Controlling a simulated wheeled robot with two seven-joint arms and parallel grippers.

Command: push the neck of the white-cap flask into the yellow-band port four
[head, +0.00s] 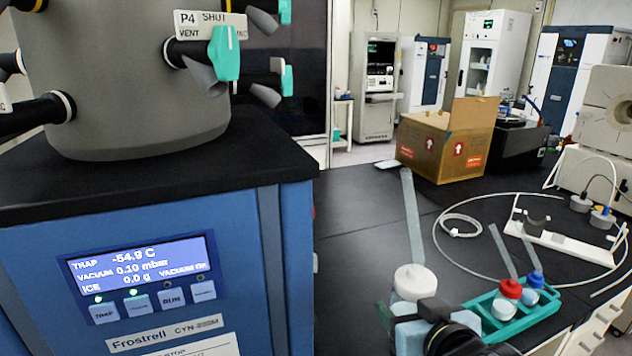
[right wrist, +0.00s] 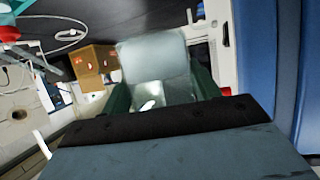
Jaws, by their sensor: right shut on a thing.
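The white-cap flask (head: 413,283) stands upright at the lower middle of the head view, with its long clear neck tube rising above the white cap. My right gripper (head: 418,318) is shut on its body. In the right wrist view, the clear flask body (right wrist: 158,72) sits between the fingers. Port four, labelled P4 SHUT, is on the grey drum at upper left. It has a black stub, a pale band, a teal valve handle (head: 224,53) and a grey outlet (head: 203,74) angled downward. The neck is apart from the port, lower and to its right. My left gripper is out of view.
A teal rack (head: 515,315) holds a red-cap flask (head: 507,298) and a blue-cap flask (head: 533,285) right of the gripper. The blue dryer cabinet (head: 160,225) fills the left. A cardboard box (head: 445,145) and looped tubing (head: 458,226) lie on the black bench.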

